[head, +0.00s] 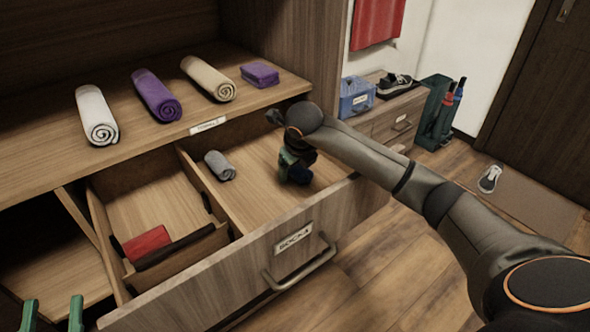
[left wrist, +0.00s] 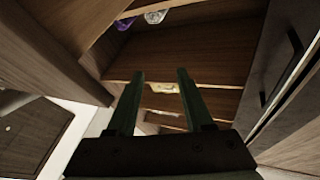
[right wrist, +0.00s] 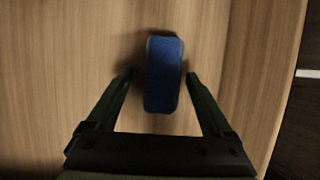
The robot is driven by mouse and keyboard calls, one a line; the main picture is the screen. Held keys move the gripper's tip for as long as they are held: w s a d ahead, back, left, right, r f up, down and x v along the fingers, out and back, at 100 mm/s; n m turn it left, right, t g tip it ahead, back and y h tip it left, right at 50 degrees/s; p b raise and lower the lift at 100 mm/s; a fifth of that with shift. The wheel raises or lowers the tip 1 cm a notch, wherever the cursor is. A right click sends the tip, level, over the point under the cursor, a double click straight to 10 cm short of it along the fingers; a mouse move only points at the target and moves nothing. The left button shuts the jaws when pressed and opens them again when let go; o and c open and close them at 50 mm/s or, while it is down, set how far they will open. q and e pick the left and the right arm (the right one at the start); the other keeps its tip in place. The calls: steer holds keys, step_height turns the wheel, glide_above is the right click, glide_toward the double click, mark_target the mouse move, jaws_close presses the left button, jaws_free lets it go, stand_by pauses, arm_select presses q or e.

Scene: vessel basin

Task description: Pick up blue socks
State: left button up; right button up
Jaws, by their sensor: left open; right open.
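The blue socks (right wrist: 164,80) are a small rolled bundle on the wooden drawer floor in the right wrist view. My right gripper (right wrist: 158,76) is open, with one fingertip on each side of the bundle and small gaps to it. In the head view my right gripper (head: 297,172) reaches down into the right part of the open drawer (head: 200,290) labelled SOCKS; the blue socks cannot be made out there behind it. My left gripper (head: 52,314) is open and empty at the lower left, and its fingers also show in the left wrist view (left wrist: 160,75).
A grey rolled sock (head: 220,165) lies in the drawer, left of my right gripper. A red folded item (head: 147,243) lies in the left compartment. Rolled towels (head: 157,95) rest on the shelf above. A blue basket (head: 356,97) and shoes stand farther right.

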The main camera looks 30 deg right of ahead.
steer(key=c, duration=1.1)
steer(key=shift+r, duration=0.1)
